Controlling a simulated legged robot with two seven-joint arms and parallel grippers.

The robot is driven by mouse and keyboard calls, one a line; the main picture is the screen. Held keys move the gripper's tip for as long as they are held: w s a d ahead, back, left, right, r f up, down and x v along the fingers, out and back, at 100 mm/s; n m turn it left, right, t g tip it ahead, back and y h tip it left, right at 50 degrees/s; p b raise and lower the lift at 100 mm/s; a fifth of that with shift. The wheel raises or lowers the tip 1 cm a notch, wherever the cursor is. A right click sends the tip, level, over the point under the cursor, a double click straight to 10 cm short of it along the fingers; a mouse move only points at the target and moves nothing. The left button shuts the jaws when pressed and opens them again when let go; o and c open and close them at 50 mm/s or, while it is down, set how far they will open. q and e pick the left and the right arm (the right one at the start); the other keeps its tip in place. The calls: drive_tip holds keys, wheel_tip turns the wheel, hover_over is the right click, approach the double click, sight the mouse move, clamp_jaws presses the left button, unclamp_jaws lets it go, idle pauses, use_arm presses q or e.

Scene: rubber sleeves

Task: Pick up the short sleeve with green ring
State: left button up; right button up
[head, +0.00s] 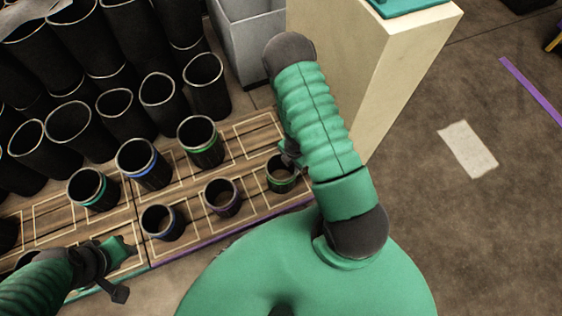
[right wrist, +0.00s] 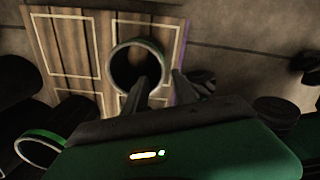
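The short sleeve with the green ring (head: 281,176) stands upright at the right end of the front row on the wooden board. My right gripper (head: 290,156) is at its far right rim, partly hidden by my arm. In the right wrist view the sleeve's round mouth (right wrist: 114,64) is in front of the right gripper (right wrist: 162,85). Its fingers are apart: one overlaps the mouth, the other is outside the rim at the right. I cannot tell whether either touches it. My left gripper (head: 115,268) is at the lower left, away from this sleeve; its finger opening is unclear.
A taller green-ringed sleeve (head: 201,147) stands behind, left of the short one. Short sleeves (head: 222,198) and (head: 162,224) stand left in the front row. Many black sleeves fill the back left. A grey bin (head: 250,50) and a pale block (head: 400,70) stand behind.

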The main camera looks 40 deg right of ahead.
drive_tip(key=f+b, duration=0.3)
drive_tip(key=f, duration=0.3)
drive_tip(key=f+b, duration=0.4)
drive_tip(key=f, duration=0.2)
drive_tip(key=f+b, duration=0.4)
drive_tip(key=f, duration=0.1)
drive_tip(key=shift+s+a+f, duration=0.2)
drive_tip(key=shift+a+f, duration=0.05)
drive_tip(key=shift+f, duration=0.15)
drive_tip(key=shift+r, duration=0.2)
clamp_jaws()
